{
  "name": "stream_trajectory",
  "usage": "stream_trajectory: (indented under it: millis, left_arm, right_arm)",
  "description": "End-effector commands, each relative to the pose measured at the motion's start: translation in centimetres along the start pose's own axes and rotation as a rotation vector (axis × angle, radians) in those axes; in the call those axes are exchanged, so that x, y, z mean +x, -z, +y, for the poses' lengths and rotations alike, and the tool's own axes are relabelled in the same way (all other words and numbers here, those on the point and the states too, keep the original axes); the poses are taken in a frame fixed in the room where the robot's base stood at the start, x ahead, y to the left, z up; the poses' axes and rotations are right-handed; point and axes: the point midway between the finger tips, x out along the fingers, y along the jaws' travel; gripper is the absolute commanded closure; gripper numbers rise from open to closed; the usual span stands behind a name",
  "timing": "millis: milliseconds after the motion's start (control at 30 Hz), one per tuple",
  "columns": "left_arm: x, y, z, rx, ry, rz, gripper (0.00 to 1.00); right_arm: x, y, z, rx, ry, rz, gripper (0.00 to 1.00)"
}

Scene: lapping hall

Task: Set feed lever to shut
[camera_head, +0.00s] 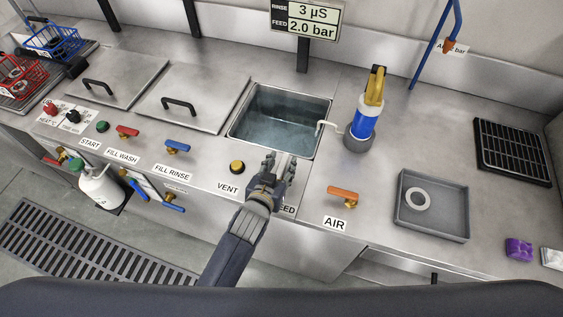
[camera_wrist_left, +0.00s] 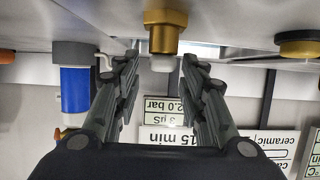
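My left gripper (camera_head: 279,162) reaches over the front of the counter beside the sink, covering most of the feed lever and part of its label (camera_head: 288,210). In the left wrist view, which is upside down, its two fingers (camera_wrist_left: 160,65) are apart. A brass valve body (camera_wrist_left: 165,32) with a pale tip, apparently the feed lever's, lies in the gap between the fingers; a clear space shows on each side of it. The lever's handle and its angle cannot be made out. My right gripper is not in view.
The vent button (camera_head: 237,167) is just left of my gripper, and the orange air lever (camera_head: 343,193) is to the right. Behind are the open sink (camera_head: 240,125) and a blue cartridge (camera_head: 366,113). A grey tray (camera_head: 455,232) is farther right.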

Motion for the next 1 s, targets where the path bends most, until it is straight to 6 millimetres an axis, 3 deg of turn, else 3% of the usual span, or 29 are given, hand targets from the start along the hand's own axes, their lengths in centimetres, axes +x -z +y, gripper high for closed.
stream_trajectory:
  millis: [433,467,633,1000]
  left_arm:
    - [1.02,-0.04,-0.03,-0.001,0.0,-0.001,0.62]
    - [1.02,-0.03,-0.03,-0.001,0.0,-0.001,0.64]
    - [1.01,-0.03,-0.03,-0.001,0.0,-0.001,1.0]
    - [0.72,0.03,-0.59,0.003,-0.007,-0.001,1.0]
  right_arm:
    - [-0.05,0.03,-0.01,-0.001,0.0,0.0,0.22]
    - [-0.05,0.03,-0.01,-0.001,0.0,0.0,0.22]
    - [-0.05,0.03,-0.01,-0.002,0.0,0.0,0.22]
    - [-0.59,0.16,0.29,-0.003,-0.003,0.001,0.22]
